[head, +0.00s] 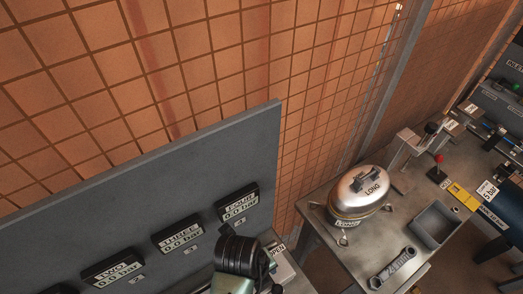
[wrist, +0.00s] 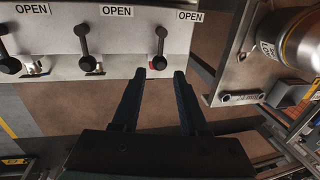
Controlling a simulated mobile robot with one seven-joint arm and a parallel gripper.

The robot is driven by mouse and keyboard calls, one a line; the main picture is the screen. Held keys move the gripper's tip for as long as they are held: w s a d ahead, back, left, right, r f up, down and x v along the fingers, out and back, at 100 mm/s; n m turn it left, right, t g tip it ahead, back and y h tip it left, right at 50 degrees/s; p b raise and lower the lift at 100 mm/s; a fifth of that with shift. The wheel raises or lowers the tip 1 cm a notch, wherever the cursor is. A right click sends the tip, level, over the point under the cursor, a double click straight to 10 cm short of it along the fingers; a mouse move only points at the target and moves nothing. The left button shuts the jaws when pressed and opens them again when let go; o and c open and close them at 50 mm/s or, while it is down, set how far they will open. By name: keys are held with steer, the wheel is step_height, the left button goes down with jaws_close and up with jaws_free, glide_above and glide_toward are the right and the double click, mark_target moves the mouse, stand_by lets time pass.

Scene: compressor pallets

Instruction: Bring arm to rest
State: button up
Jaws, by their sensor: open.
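My gripper (wrist: 159,76) is open and empty in the wrist view, its two dark fingers pointing up toward a pale panel. Its tips are just below the rightmost black lever (wrist: 160,45) in the picture; I cannot tell whether they touch it. No gripper fingers can be made out in the head view.
The pale panel (wrist: 120,48) carries black levers with OPEN labels. In the head view, a workbench (head: 385,240) holds a metal vessel marked LONG (head: 350,194), a grey bin (head: 436,225) and a wrench (head: 393,267). A grey gauge board (head: 150,190) stands before a tiled wall (head: 200,60).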

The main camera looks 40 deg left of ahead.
steer(key=shift+s+r, duration=0.15)
steer(key=shift+r, duration=0.7)
